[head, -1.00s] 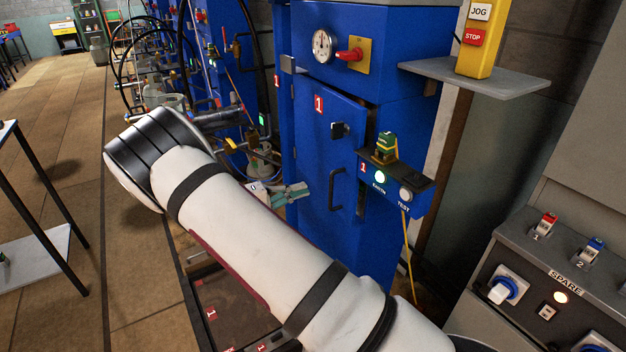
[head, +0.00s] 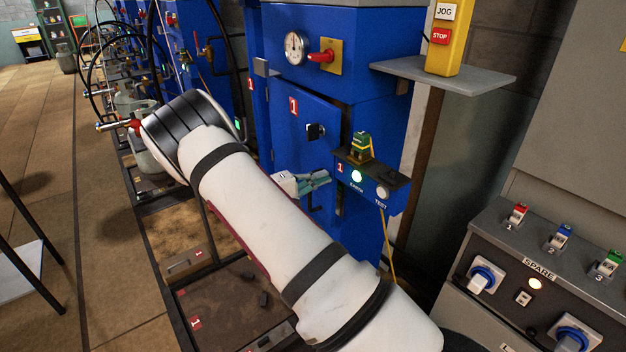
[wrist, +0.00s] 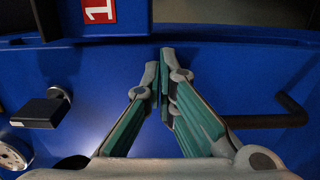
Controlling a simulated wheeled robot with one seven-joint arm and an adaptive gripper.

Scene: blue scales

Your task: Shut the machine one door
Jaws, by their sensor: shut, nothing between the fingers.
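The machine one door (head: 290,135) is blue, with a red "1" label, a black latch knob (head: 315,131) and a black handle (head: 312,208) partly covered by my gripper. Its top edge slants out from the cabinet, so it looks ajar. My gripper (head: 327,178) is shut and empty in front of the door, near the handle. In the wrist view the closed fingertips (wrist: 166,68) lie over the blue door face (wrist: 225,80), between the latch knob (wrist: 42,110) and the handle (wrist: 270,118). I cannot tell whether they touch it.
A grey switch console (head: 500,250) stands at the right.

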